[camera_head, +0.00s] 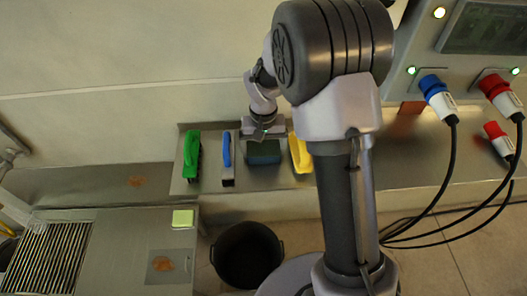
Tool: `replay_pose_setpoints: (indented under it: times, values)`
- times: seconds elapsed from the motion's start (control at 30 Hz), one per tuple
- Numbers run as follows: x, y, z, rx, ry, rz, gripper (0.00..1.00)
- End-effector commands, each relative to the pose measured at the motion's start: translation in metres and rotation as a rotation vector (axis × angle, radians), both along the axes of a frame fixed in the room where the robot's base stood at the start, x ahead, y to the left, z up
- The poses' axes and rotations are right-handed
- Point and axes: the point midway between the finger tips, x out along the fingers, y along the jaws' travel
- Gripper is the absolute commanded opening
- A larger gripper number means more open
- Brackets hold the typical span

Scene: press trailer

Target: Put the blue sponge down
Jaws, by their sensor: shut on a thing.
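A dark blue block, which looks like the blue sponge (263,153), is directly below my gripper (262,139) at the metal shelf. My gripper points down and is shut on the sponge. The jaws are small and partly hidden by the wrist. I cannot tell whether the sponge's underside touches the shelf (240,182). The sponge is between a blue-handled tool and a yellow-handled tool.
A green-handled tool (191,155) and the blue-handled tool (227,155) stand left of the sponge. The yellow-handled tool (300,155) is close on its right. A black bucket (247,256) stands on the floor below. Plugs with black cables (440,100) are at right.

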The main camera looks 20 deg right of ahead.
Motion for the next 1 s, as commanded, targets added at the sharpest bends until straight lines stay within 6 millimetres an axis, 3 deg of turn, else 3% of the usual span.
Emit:
replay_pose_setpoints:
  times: [0.17, 0.2, 0.23, 0.43, 0.53, 0.8, 1.0]
  values:
    - [0.000, 0.000, -0.003, 0.000, 0.000, 0.000, 0.47]
    - [0.000, 0.000, -0.003, 0.000, 0.000, 0.000, 0.94]
    - [0.000, 0.000, -0.002, 0.000, 0.000, 0.000, 1.00]
    - [0.000, 0.000, -0.002, 0.000, 0.000, 0.000, 1.00]
    - [0.000, 0.000, 0.007, 0.000, -0.002, 0.000, 1.00]
    - [0.001, 0.000, 0.084, 0.000, -0.004, 0.000, 1.00]
    - [0.000, 0.000, 0.117, 0.000, -0.001, 0.000, 1.00]
